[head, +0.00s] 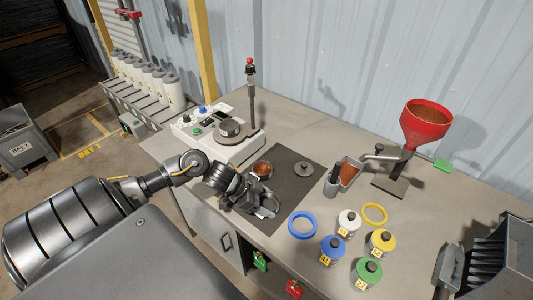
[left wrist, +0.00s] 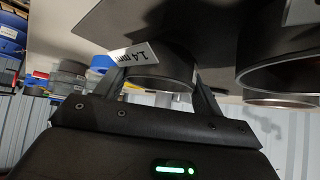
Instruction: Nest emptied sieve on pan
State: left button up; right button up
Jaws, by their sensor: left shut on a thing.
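My left gripper (head: 258,200) is shut on a grey metal sieve (head: 269,204), low over the front of the dark mat. The left wrist view shows the sieve (left wrist: 165,77) between both fingers, with a white "1.4 mm" label. My gripper hides much of it in the head view, and its inside does not show. A round metal pan (head: 263,175) with copper-coloured grains stands just behind the gripper, apart from the sieve. Another round metal vessel (head: 229,129) sits on the white shaker. My right gripper is not in view.
A grey lid with a knob (head: 303,169) lies on the dark mat (head: 293,190). The white shaker (head: 240,148) with its post stands behind left. A scoop-like tray of grains (head: 349,172), a red funnel (head: 426,125), coloured rings and several capped jars stand to the right.

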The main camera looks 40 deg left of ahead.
pick_arm(q)
jog(key=shift+s+f, duration=0.1)
jog(key=shift+f, duration=0.05)
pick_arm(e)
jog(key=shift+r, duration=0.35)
pick_arm(q)
jog(key=o, duration=1.1)
jog(key=shift+f+b, duration=0.15)
jog(key=shift+b, duration=0.15)
jog(key=shift+f+b, duration=0.25)
jog(key=shift+b, duration=0.25)
jog(key=b+v, duration=0.1)
jog(key=v, duration=0.4)
jog(key=shift+a, duration=0.25)
jog(key=v, duration=0.4)
jog(key=shift+s+r, duration=0.15)
jog(key=shift+r, duration=0.1)
jog(key=shift+s+a+r, duration=0.25)
jog(key=shift+a+r, duration=0.1)
jog(key=shift+r, duration=0.25)
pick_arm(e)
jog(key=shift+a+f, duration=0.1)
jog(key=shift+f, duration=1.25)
